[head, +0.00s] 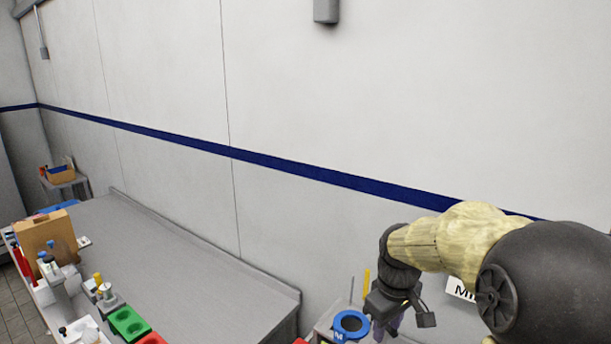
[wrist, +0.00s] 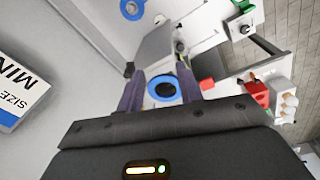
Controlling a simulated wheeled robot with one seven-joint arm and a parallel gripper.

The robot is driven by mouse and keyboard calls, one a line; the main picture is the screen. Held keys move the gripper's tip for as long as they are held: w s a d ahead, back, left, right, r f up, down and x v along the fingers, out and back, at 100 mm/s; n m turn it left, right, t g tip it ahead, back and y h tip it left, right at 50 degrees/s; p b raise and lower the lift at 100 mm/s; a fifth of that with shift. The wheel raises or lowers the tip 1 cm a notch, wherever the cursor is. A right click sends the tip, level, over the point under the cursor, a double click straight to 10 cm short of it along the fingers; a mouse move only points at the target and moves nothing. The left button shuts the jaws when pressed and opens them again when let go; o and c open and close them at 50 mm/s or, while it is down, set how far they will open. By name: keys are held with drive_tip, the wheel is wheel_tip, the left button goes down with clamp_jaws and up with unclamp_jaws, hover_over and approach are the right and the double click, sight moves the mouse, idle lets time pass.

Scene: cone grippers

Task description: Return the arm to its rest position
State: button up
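My gripper (head: 386,326) is at the lower right of the head view, at the end of my arm and pointing down. In the wrist view its two purple-grey fingers (wrist: 160,78) stand apart with a gap between them. A blue ring with a dark centre (wrist: 163,87) shows in that gap, seemingly beyond the fingers and not gripped. In the head view a blue ring-shaped piece marked M (head: 350,323) is just left of the gripper. My arm reaches in from the right edge and hides what is behind it.
A white sign reading MIN (head: 461,289) is behind my arm, near the wall (head: 400,110). A long grey table (head: 170,260) runs left, mostly bare. Its near edge holds a cardboard box (head: 48,234), a green block (head: 129,324) and small items. The space above is free.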

drive_tip(key=s+a+f+m+t+b, duration=0.1)
drive_tip(key=s+f+m, duration=0.5)
drive_tip(key=s+f, duration=0.3)
drive_tip(key=s, duration=0.3)
drive_tip(key=shift+s+a+m, duration=0.25)
drive_tip(key=shift+m, duration=0.15)
